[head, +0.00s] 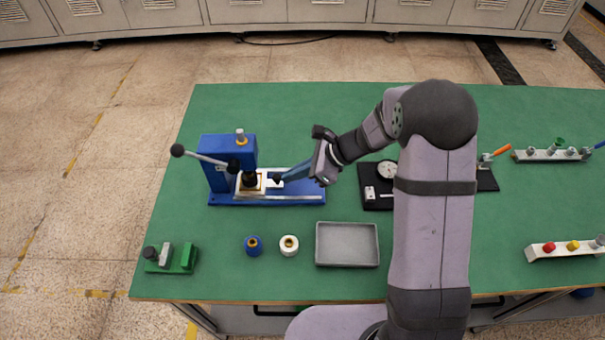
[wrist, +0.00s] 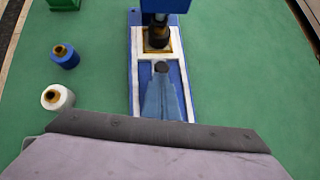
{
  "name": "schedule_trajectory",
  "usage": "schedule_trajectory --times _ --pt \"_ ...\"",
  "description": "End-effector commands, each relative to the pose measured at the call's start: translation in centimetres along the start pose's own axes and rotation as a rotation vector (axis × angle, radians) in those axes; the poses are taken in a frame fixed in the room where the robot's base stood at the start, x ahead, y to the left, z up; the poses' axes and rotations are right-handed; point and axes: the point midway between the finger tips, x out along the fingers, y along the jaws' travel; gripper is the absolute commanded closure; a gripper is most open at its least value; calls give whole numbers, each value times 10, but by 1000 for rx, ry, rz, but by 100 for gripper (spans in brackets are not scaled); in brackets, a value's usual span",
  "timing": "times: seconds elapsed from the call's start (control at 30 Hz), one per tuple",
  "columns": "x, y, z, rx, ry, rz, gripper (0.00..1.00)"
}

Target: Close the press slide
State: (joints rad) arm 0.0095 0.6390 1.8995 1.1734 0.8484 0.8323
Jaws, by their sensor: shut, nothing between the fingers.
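The blue press (head: 216,153) stands at the left of the green table, with its lever (head: 200,156) reaching out to the left. Its white slide (head: 243,191) sits on the blue base under the dark ram, with a brownish square nest in it. The slide also shows in the wrist view (wrist: 137,62). My gripper (head: 277,179) is shut and empty, its blue fingers pointing left at the slide's right part. In the wrist view my gripper (wrist: 162,68) lies over the slide's near end, close to the ram; whether it touches the slide I cannot tell.
A blue spool (head: 254,246) and a white spool (head: 289,246) stand in front of the press, beside a grey tray (head: 347,244). A green fixture (head: 172,259) is at the front left. A black gauge board (head: 376,198) lies right of the press, partly behind my arm.

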Motion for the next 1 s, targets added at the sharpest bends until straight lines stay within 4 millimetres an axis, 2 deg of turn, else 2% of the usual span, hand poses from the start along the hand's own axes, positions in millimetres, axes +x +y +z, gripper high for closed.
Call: schedule_trajectory --times 0.27,0.47,0.7,1.0 --pt "3 3 3 -1 -7 10 100" --pt "-6 3 -6 1 -6 9 100" --pt "-36 0 -31 2 -6 -2 100" --pt "-94 -1 -30 -2 -5 -6 100"
